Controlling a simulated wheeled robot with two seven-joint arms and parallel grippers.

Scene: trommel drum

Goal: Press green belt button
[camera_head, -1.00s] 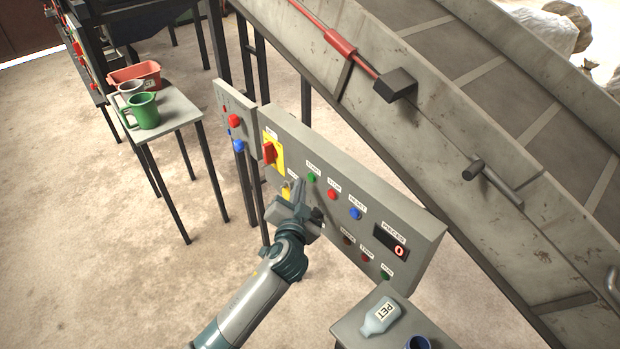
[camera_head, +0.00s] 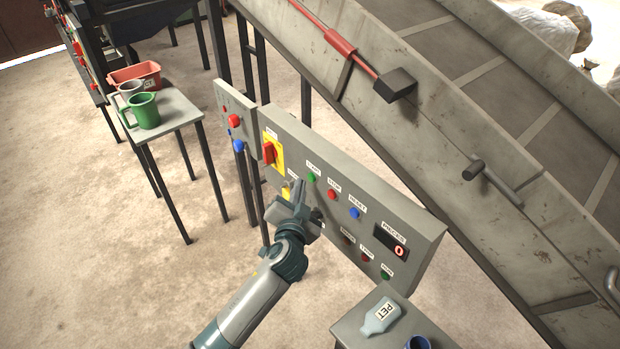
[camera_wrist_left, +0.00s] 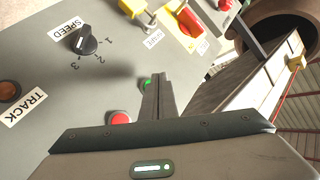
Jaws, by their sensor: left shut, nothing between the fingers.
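The grey control panel (camera_head: 415,220) carries a green button (camera_head: 311,177) in its upper row, left of a red button (camera_head: 332,195) and a blue button (camera_head: 354,213). My left gripper (camera_head: 300,184) is shut and empty, its fingertips just left of and slightly below the green button in the head view. In the left wrist view, the closed fingers (camera_wrist_left: 158,80) partly cover the green button (camera_wrist_left: 147,82), with the red button (camera_wrist_left: 120,117) nearby. I cannot tell whether the tips touch the panel. My right gripper is out of view.
A yellow switch plate with a red handle (camera_head: 269,152) is on the panel's left. A SPEED knob (camera_wrist_left: 86,40) shows in the wrist view. A conveyor (camera_head: 440,130) rises behind. A table with a PET bottle (camera_head: 380,318) stands below, and one with a green jug (camera_head: 143,110) at left.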

